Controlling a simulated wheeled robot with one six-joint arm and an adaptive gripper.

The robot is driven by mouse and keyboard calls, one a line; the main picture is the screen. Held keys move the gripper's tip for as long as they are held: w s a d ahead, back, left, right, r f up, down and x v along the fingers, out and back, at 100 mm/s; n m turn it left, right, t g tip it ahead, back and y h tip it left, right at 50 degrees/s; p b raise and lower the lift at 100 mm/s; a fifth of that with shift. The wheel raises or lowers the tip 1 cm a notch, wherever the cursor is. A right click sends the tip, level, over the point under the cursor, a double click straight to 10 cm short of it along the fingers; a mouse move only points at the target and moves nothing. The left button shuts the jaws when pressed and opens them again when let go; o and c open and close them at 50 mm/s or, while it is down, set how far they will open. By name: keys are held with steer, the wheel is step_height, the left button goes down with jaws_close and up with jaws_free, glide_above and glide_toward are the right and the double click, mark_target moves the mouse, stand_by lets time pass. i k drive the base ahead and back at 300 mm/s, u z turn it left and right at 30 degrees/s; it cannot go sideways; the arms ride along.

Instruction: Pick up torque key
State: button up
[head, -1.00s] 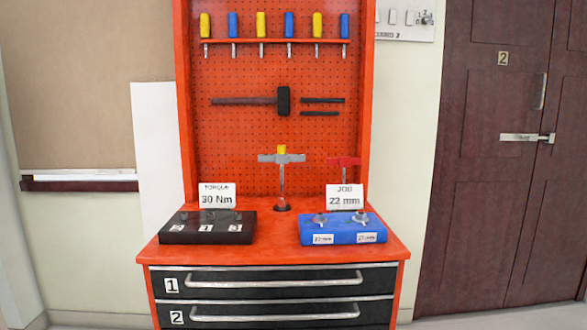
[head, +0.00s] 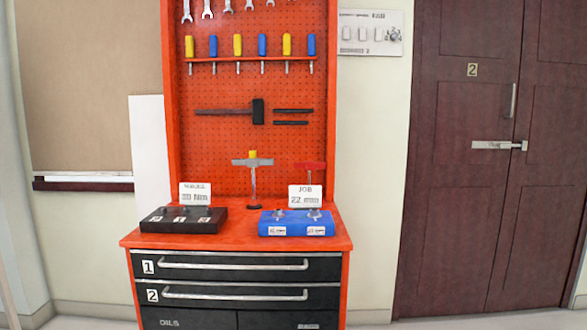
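No thing is labelled as the torque key. A grey T-handled tool with a yellow top (head: 252,172) stands upright at the back of the red bench top (head: 235,238). A red T-handle (head: 309,166) stands to its right, partly hidden by the "JOB 22 mm" card (head: 305,196). A black block (head: 160,222) with several numbered tags and dark pieces on top lies at the left, before a white card (head: 195,193). That card is blurred now; earlier it reads "TORQUE 30 Nm". My gripper is not in view.
A blue block (head: 266,230) with two metal pieces lies at the right of the bench. Drawers (head: 236,265) are below. A dark red door (head: 455,200) stands at the right.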

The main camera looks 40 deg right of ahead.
mark_target(252, 163)
steer(key=z, duration=1.3)
steer(key=i, duration=0.1)
steer(key=z, duration=0.05)
